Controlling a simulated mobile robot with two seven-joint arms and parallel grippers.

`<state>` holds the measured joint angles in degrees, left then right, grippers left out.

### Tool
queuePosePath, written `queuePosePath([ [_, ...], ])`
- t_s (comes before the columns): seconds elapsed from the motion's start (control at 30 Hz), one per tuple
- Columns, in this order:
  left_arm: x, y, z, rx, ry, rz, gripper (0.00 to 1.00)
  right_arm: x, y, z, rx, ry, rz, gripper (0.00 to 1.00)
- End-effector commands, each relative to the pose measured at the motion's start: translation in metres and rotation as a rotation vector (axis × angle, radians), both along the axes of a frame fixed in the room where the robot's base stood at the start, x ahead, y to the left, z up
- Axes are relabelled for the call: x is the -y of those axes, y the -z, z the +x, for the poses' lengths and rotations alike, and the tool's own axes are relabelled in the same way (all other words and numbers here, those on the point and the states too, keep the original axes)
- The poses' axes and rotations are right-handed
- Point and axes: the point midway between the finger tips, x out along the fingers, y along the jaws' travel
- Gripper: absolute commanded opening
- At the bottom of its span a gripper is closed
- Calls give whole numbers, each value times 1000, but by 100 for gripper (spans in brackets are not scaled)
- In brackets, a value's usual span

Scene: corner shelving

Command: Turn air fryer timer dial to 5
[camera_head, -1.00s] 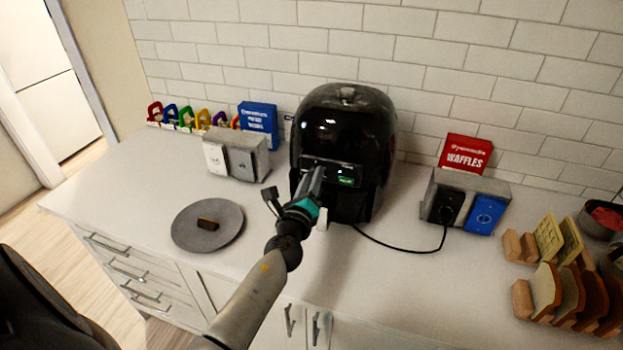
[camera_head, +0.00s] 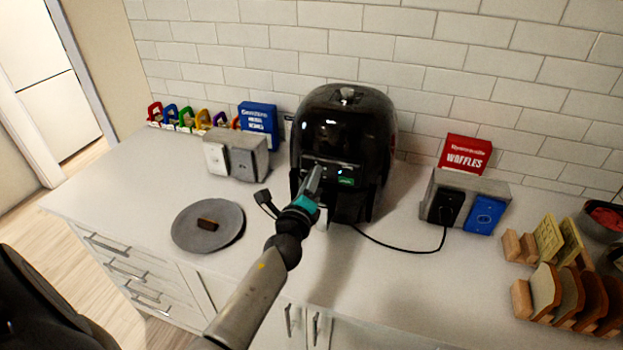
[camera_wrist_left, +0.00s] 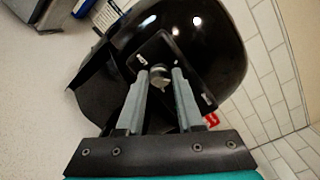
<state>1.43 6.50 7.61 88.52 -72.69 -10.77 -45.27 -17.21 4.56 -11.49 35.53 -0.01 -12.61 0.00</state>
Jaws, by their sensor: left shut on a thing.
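The black air fryer (camera_head: 345,125) stands on the counter against the tiled wall. Its front panel (camera_head: 345,173) carries a small green display and shows tilted in the left wrist view (camera_wrist_left: 170,55). My left gripper (camera_head: 316,172) reaches the panel from the front. In the left wrist view its two fingers (camera_wrist_left: 160,78) are at the panel, closed on the small grey timer dial (camera_wrist_left: 160,75) between their tips. The dial's marks cannot be read, and in the head view the gripper hides it. My right gripper is not in view.
A grey plate (camera_head: 190,232) with a small brown piece lies left of the fryer. Outlet boxes stand at left (camera_head: 236,155) and right (camera_head: 470,187); a black cord (camera_head: 400,248) runs to the right one. Bread racks (camera_head: 570,300) are far right. The front counter is mostly clear.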

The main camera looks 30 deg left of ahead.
Motion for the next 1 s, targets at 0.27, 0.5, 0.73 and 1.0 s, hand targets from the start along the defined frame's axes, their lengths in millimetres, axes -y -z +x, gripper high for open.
queuePosePath([
  [0.27,-1,0,-1,61,-2,-258,0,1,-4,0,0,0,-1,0],
  [0.5,-2,0,-1,111,-3,-469,0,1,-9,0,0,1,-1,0],
  [0.73,-2,0,-1,151,-3,-631,0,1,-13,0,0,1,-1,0],
  [1.0,-2,1,-1,179,-3,-747,0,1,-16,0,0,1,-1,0],
])
